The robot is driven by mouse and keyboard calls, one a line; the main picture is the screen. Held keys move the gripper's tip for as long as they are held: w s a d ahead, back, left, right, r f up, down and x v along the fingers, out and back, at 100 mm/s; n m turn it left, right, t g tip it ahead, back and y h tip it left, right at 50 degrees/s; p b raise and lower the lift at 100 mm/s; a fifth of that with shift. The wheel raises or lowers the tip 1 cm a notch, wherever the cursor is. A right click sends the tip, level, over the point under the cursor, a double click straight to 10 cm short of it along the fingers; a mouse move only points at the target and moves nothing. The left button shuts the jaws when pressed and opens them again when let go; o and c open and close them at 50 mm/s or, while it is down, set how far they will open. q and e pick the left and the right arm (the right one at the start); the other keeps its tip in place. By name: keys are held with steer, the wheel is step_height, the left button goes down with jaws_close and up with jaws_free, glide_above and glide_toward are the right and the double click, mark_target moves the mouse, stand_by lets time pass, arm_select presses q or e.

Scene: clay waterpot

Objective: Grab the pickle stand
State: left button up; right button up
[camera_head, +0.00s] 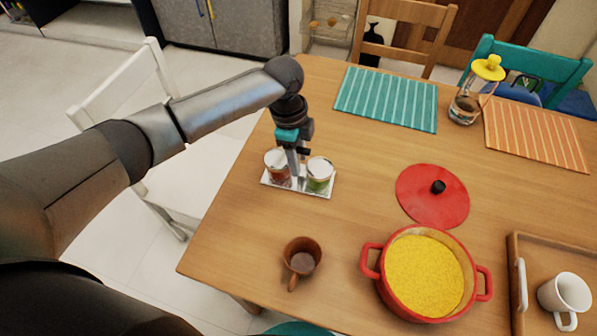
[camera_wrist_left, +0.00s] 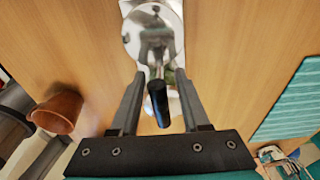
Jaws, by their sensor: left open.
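The pickle stand is a small pale tray (camera_head: 299,188) near the table's left edge in the head view. It bears two lidded jars, a reddish one (camera_head: 277,170) on the left and a green one (camera_head: 319,176) on the right. My left gripper (camera_head: 294,163) points down over the stand's middle, between the jars. In the left wrist view my left gripper (camera_wrist_left: 161,78) is open, with a dark upright handle (camera_wrist_left: 158,103) in the gap between its fingers. A shiny jar lid (camera_wrist_left: 153,32) shows beyond the fingertips. Whether the fingers touch the handle I cannot tell. My right gripper is out of view.
A brown clay cup (camera_head: 302,257) stands in front of the stand. A red pot (camera_head: 424,275) with yellow contents and a red lid (camera_head: 432,196) are to the right. A striped teal mat (camera_head: 387,98) lies behind. A white chair (camera_head: 125,82) stands left of the table.

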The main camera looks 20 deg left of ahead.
arm_select(q)
steer(key=shift+f, duration=0.45)
jaws_close()
steer(key=shift+w+d+r, duration=0.1)
steer(key=shift+r, duration=0.05)
stand_by(0.9)
